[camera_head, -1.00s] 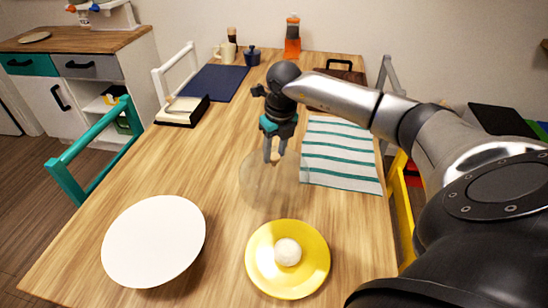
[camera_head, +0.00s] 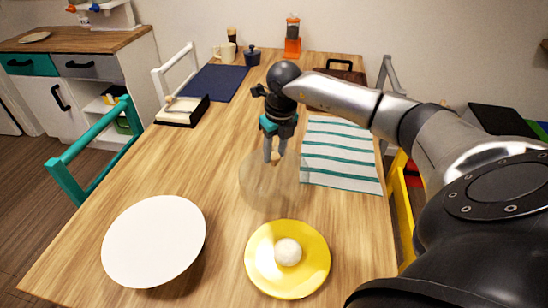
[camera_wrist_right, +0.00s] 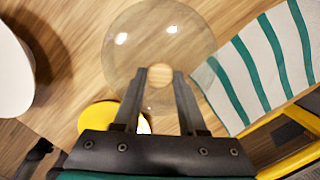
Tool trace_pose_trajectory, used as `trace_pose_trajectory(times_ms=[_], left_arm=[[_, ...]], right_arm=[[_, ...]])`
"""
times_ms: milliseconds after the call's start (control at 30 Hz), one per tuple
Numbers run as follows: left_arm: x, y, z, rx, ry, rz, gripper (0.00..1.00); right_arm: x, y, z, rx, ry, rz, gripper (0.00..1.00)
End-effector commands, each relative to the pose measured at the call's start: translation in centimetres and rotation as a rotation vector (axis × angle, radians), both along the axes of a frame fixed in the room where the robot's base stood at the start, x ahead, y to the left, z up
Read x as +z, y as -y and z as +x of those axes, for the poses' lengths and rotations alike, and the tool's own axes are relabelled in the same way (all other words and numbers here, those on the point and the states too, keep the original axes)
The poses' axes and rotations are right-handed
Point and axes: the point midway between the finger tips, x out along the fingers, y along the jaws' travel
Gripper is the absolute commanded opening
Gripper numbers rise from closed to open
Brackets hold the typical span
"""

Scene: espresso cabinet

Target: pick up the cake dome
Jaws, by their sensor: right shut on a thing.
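The cake dome (camera_head: 268,188) is a clear, see-through dome on the wooden table, behind the yellow plate. It also shows in the right wrist view (camera_wrist_right: 150,40) as a round glass shape with bright glints. My right gripper (camera_head: 275,157) points down at the dome's top, its fingers closed around the small knob there. In the right wrist view the fingertips (camera_wrist_right: 160,75) meet the dome's top. I cannot tell whether the dome's rim touches the table. My left gripper is not in view.
A yellow plate (camera_head: 258,282) with a white ball (camera_head: 288,252) is in front of the dome. A white plate (camera_head: 150,240) is at front left. A striped cloth (camera_head: 340,165) lies to the right. A navy mat (camera_head: 213,82) and a black-and-cream box (camera_head: 183,111) are farther back.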

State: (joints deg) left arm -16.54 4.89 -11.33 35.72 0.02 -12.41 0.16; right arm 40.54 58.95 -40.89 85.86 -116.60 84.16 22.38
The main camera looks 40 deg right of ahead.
Motion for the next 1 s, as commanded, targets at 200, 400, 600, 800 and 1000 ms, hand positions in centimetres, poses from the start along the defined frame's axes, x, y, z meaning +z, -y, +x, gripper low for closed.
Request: trace_pose_trajectory(times_ms=[200,400,600,800,1000], left_arm=[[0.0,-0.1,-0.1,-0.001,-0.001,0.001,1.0],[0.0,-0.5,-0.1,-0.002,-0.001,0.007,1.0],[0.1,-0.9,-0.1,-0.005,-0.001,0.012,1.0],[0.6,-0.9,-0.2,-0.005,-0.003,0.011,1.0],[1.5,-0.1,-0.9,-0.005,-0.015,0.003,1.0]], right_arm=[[0.0,0.0,0.0,0.0,0.001,0.0,0.0],[0.1,0.0,0.1,0.0,0.003,0.0,0.0],[0.5,0.0,0.1,0.0,0.003,0.0,0.0],[2.7,0.1,0.1,0.0,0.006,-0.001,0.0],[7.4,0.1,0.2,-0.001,0.009,-0.001,0.0]])
